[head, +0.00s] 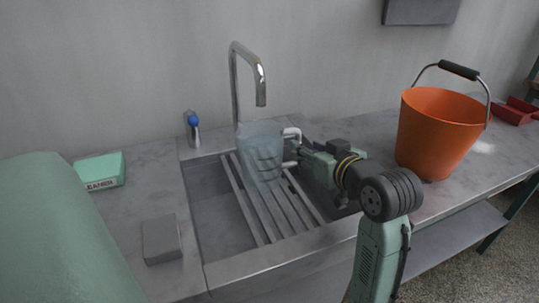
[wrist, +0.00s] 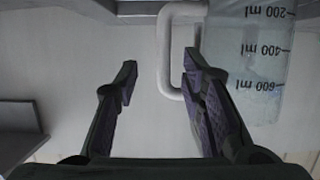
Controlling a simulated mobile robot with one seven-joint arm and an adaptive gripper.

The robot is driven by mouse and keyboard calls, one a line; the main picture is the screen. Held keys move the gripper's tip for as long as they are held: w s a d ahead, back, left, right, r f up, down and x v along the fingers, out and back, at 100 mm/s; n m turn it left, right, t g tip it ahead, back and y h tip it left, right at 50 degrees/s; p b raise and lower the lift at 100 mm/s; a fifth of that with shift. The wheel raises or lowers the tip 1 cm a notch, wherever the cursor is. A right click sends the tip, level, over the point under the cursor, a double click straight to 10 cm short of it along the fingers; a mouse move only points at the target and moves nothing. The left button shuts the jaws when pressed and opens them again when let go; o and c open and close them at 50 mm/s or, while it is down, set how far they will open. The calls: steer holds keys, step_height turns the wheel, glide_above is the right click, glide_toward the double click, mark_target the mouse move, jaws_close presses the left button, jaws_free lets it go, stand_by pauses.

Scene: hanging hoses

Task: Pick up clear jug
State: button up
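The clear jug (head: 260,155) is upright on the slatted rack in the sink, below the tap. In the wrist view the jug (wrist: 258,60) is at the upper right, with upside-down volume marks. Its white handle (wrist: 168,60) stands out to the left; the handle also shows in the head view (head: 292,132). My gripper (wrist: 160,72) is open around the handle's outer bar. One finger is left of the bar, with a gap. The other finger appears to be at the loop opening, between bar and jug. In the head view my gripper (head: 296,160) is right of the jug.
The chrome tap (head: 258,80) arches above the jug. The slatted rack (head: 262,212) spans the sink. An orange bucket (head: 436,135) stands right of my arm. A soap dispenser (head: 192,130), a green cleaner box (head: 100,171) and a grey block (head: 161,240) are on the left.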

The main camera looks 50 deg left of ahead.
steer(key=p+x, duration=0.1)
steer(key=x, duration=0.4)
steer(key=shift+s+a, duration=0.15)
steer(key=shift+a, duration=0.05)
steer(key=shift+c, duration=0.2)
jaws_close()
steer(key=shift+r, duration=0.1)
stand_by(0.6)
